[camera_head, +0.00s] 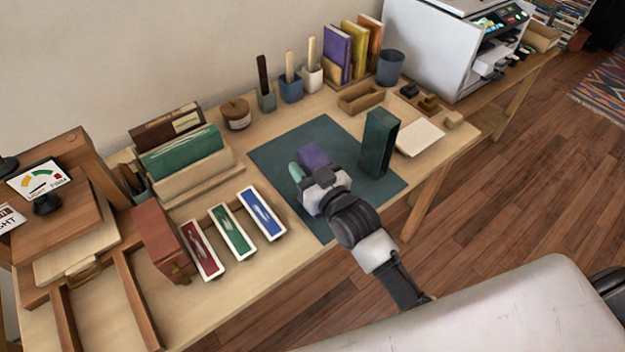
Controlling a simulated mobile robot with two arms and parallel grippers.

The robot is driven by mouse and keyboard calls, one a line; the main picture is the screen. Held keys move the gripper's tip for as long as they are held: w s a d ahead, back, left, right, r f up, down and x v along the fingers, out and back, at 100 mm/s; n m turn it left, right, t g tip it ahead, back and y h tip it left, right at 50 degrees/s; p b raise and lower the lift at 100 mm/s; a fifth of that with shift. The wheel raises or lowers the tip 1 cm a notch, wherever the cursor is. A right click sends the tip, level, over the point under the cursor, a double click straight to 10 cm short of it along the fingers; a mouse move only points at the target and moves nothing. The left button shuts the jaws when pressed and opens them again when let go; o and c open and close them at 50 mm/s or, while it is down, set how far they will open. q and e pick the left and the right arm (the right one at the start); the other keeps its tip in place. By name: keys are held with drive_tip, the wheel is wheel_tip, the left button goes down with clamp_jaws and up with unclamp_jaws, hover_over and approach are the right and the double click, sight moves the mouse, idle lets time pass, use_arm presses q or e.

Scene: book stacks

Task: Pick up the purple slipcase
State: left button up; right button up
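The purple slipcase (314,157) is on the dark green mat (276,156) in the middle of the desk. My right gripper (308,178) is over it from the front and hides much of it. Purple shows behind the gripper and also at its lower left side. A small pale green piece shows at the gripper's left side; I cannot tell what it is. Whether the fingers are closed on the slipcase is hidden. My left gripper is not in view.
A dark green slipcase (379,142) stands upright on the mat's right side, near a cream pad (419,137). Red, green and blue trays (261,213) lie left of the mat. Pen cups, upright books (337,54) and a printer (440,50) line the back.

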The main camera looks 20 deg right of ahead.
clamp_jaws()
drive_tip(key=shift+s, duration=0.1)
drive_tip(key=shift+r, duration=0.1)
